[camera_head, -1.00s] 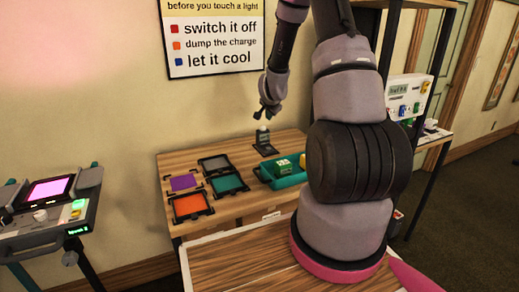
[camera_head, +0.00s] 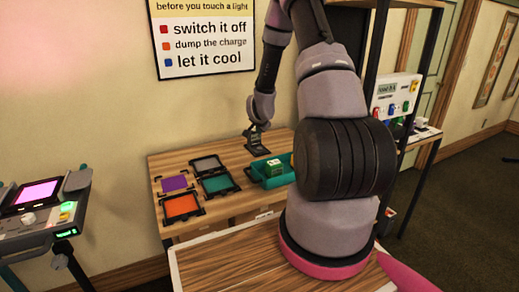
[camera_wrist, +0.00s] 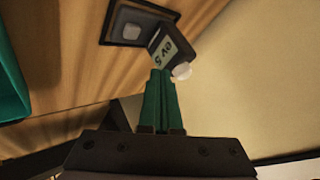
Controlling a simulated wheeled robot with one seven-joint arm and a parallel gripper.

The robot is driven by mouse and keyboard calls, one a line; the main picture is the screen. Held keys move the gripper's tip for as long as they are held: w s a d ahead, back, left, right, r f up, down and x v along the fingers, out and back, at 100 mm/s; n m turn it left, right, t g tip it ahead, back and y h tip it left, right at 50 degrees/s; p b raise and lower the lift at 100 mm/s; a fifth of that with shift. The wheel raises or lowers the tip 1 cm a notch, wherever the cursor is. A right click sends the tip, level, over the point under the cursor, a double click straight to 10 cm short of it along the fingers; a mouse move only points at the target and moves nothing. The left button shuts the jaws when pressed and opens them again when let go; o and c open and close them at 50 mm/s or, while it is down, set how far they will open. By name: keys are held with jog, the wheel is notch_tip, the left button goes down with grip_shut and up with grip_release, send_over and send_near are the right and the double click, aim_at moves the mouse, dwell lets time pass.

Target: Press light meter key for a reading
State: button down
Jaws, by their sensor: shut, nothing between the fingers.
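My gripper (camera_head: 257,126) is right above the meter. In the wrist view its green fingers (camera_wrist: 160,75) are shut and empty, their tips by the head's edge, apart from the key. I cannot tell whether they touch the head.
A teal tray (camera_head: 270,180) with a green box (camera_head: 274,168) stands right of the meter. Framed colour gels, one orange (camera_head: 181,206), lie to the left. A wall with a poster (camera_head: 205,40) is close behind. A control stand (camera_head: 40,215) is at far left.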

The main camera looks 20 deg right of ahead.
aim_at(259, 149)
jog(key=shift+f, duration=2.45)
jog(key=shift+f, duration=0.1)
jog(key=shift+f, duration=0.3)
jog(key=shift+f, duration=0.45)
dwell(0.5)
jog(key=shift+r, duration=0.9)
jog(key=shift+r, duration=2.5)
jog(key=shift+r, duration=0.1)
